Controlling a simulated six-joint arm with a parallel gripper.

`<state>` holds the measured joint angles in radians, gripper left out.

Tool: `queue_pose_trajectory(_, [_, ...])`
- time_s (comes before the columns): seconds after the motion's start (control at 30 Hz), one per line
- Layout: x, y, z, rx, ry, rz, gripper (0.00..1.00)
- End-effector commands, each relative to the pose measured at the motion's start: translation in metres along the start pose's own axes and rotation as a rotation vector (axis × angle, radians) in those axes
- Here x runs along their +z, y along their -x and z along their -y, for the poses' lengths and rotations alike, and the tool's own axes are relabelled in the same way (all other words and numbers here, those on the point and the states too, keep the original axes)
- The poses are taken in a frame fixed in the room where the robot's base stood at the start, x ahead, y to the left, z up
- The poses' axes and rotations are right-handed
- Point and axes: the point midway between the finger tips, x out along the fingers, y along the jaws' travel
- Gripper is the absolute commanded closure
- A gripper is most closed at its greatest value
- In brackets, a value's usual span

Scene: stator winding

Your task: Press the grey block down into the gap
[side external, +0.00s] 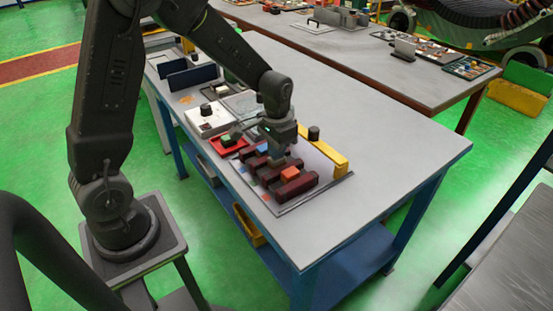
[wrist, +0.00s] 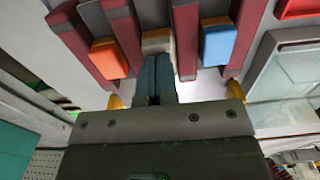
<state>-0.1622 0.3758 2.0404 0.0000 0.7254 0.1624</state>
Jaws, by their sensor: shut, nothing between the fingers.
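In the wrist view the grey block (wrist: 157,38) sits between dark red bars (wrist: 126,35), between the orange block (wrist: 108,58) and the blue block (wrist: 218,42). Its top looks pale and partly tan. My gripper (wrist: 155,62) is shut and empty, its fingertips right at the near edge of the grey block and covering part of it. I cannot tell whether they touch. In the side view my gripper (side external: 277,158) points down among the dark red bars (side external: 297,187), and the grey block is hidden there. The orange block (side external: 289,173) sits between the nearer bars.
A yellow bar (side external: 324,150) and a black knob (side external: 314,133) stand right of the bars. A red tray (side external: 228,145) and a white box with a knob (side external: 210,119) lie behind. The table's right side (side external: 400,150) is clear.

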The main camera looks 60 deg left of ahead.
Motion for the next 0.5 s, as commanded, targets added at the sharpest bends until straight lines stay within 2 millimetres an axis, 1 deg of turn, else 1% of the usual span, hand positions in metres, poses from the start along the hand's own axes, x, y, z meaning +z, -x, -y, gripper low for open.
queue_pose_trajectory(0.5, [0.0,-0.0034,0.0,0.0,0.0,0.0,1.0])
